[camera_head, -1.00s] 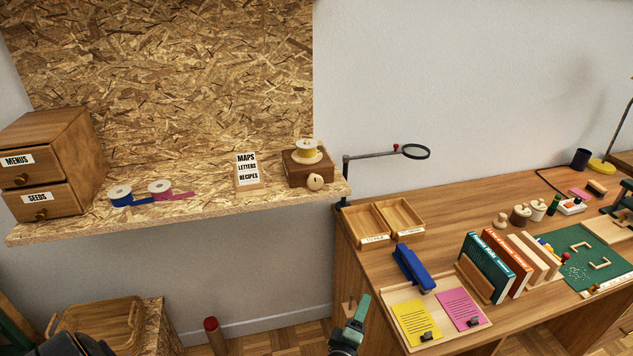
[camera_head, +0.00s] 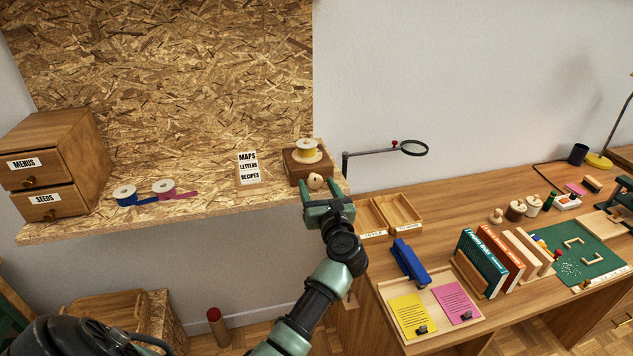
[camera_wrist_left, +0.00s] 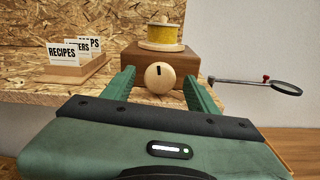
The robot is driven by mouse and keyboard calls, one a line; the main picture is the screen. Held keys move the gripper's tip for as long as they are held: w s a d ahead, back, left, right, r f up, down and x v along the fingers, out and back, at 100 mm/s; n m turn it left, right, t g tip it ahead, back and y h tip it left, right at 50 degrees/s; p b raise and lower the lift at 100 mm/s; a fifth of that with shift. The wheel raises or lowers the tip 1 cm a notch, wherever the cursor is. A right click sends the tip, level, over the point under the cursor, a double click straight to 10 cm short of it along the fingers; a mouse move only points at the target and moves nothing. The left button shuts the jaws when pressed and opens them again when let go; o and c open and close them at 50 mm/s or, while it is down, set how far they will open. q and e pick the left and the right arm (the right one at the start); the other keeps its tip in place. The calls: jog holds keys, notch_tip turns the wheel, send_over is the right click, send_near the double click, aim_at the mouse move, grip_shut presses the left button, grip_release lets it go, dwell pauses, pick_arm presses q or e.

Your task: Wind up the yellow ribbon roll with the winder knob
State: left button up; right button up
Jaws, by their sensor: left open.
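The yellow ribbon roll (camera_head: 306,150) sits on top of the brown wooden winder box (camera_head: 296,168) at the right end of the shelf. The round pale winder knob (camera_head: 315,180) sticks out from the front of the box. My left gripper (camera_head: 325,193) is open just in front of the knob. In the left wrist view the roll (camera_wrist_left: 160,34) stands above the knob (camera_wrist_left: 160,76), which has a dark mark and shows between the open fingers (camera_wrist_left: 161,82). I cannot tell whether the fingers touch it. My right gripper does not show.
A card stand (camera_head: 249,169) is left of the box on the shelf (camera_head: 110,216). Blue (camera_head: 125,195) and pink (camera_head: 164,188) ribbon rolls lie farther left. A magnifier arm (camera_head: 371,151) stands close on the right. The desk below holds trays (camera_head: 403,212) and books.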

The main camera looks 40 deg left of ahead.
pick_arm(q)
jog(key=shift+w+a, duration=0.35)
jog(key=shift+a, duration=0.05)
grip_shut()
jog(key=shift+r+m+p, duration=0.15)
jog(key=shift+m+p, duration=0.9)
jog(key=shift+m, duration=0.15)
jog(key=shift+m+p, duration=0.35)
jog(key=shift+m, duration=0.25)
jog(key=shift+f+m, duration=0.2)
jog(key=shift+m, duration=0.2)
grip_release()
